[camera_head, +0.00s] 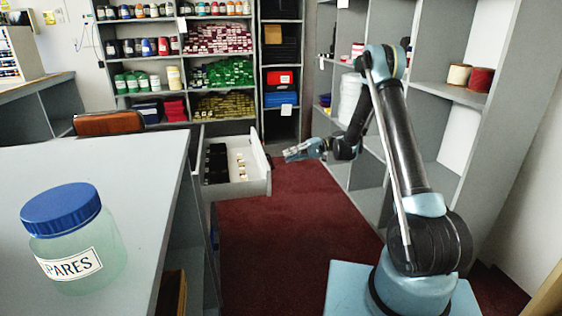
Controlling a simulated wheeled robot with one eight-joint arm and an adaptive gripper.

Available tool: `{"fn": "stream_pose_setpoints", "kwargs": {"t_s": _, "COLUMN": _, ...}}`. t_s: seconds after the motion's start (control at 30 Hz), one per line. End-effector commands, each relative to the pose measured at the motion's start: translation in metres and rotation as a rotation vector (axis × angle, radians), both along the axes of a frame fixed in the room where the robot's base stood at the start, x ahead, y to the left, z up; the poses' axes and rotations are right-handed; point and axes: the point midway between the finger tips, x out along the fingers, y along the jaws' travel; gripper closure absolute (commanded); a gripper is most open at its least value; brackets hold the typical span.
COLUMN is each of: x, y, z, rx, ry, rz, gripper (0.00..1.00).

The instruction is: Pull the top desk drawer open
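The desk drawer (239,188) stands pulled out from the grey desk (120,165), toward the right. Dark items and small pale items lie in rows inside it. Its pale front panel (260,172) faces my gripper. My gripper (287,153) is just right of the upper part of this panel, with its fingers pointing left toward it. A small gap seems to show between them. The gripper is small in view, and whether its fingers are apart or closed is unclear. The drawer's handle is not clearly visible.
A jar with a blue lid (75,240) labelled SPARES stands on the near desktop. A brown chair back (108,123) is behind the desk. Shelves with coloured goods (220,70) line the back. A grey shelf unit (440,90) stands right of my arm. Red carpet (290,230) between is clear.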

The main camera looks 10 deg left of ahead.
Motion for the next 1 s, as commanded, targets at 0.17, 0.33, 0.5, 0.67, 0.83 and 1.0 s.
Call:
{"fn": "stream_pose_setpoints", "kwargs": {"t_s": 0.17, "x": 0.009, "y": -0.017, "z": 0.004, "rx": 0.0, "ry": 0.001, "rz": -0.001, "gripper": 0.84}}
{"fn": "stream_pose_setpoints", "kwargs": {"t_s": 0.33, "x": 0.011, "y": -0.022, "z": 0.005, "rx": 0.0, "ry": 0.001, "rz": 0.0, "gripper": 0.84}}
{"fn": "stream_pose_setpoints", "kwargs": {"t_s": 0.5, "x": 0.011, "y": -0.022, "z": 0.005, "rx": -0.001, "ry": 0.001, "rz": 0.001, "gripper": 0.84}}
{"fn": "stream_pose_setpoints", "kwargs": {"t_s": 0.67, "x": 0.011, "y": -0.023, "z": 0.007, "rx": -0.004, "ry": -0.001, "rz": -0.002, "gripper": 0.84}}
{"fn": "stream_pose_setpoints", "kwargs": {"t_s": 0.83, "x": 0.007, "y": -0.032, "z": 0.024, "rx": -0.044, "ry": -0.014, "rz": -0.023, "gripper": 0.84}}
{"fn": "stream_pose_setpoints", "kwargs": {"t_s": 1.0, "x": -0.002, "y": -0.051, "z": 0.053, "rx": -0.121, "ry": -0.039, "rz": -0.062, "gripper": 0.84}}
